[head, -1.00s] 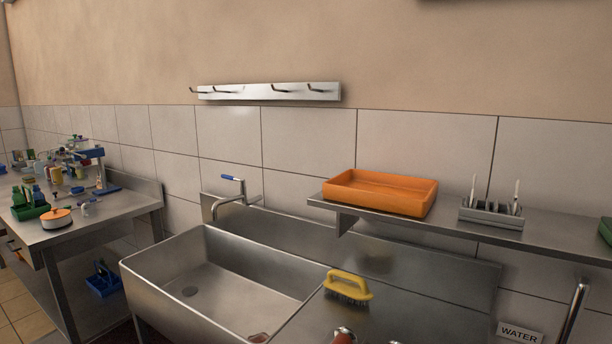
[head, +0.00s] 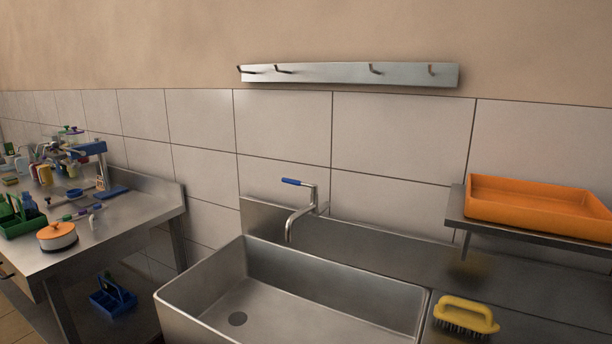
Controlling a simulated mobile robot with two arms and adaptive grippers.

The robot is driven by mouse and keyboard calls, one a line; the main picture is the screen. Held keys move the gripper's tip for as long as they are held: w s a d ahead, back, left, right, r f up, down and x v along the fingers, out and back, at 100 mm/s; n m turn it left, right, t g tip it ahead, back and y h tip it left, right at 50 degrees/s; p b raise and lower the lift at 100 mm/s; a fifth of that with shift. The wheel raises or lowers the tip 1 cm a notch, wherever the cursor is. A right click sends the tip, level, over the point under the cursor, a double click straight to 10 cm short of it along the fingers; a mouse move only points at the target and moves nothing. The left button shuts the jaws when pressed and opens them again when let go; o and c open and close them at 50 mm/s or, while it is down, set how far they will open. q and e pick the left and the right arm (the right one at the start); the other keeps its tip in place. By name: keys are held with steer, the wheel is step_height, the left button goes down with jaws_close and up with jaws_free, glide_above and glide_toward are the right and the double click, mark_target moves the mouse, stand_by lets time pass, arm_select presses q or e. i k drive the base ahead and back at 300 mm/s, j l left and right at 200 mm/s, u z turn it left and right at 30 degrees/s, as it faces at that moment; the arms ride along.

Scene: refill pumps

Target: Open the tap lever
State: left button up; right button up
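The tap (head: 302,209) stands at the back of the steel sink (head: 290,290), fixed near the wall. Its spout curves down over the basin. Its lever has a blue handle (head: 291,182) on top, pointing left and roughly level. No water shows at the spout. Neither of my grippers is in the head view, and nothing touches the tap.
A yellow brush (head: 466,314) lies on the drainboard right of the basin. An orange tray (head: 540,205) sits on a shelf at the right. A cluttered steel table (head: 128,222) stands at the left. The space above the basin is clear.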

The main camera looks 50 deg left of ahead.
mark_target(315, 187)
steer(key=k+j, duration=0.1)
steer(key=j, duration=0.35)
steer(key=j+z, duration=0.1)
steer(key=j, duration=0.4)
steer(key=k+j, duration=0.2)
steer(key=j, duration=0.25)
steer(key=k+j, duration=0.1)
steer(key=j, duration=0.35)
steer(key=k+j+z, duration=0.1)
steer(key=j, duration=0.35)
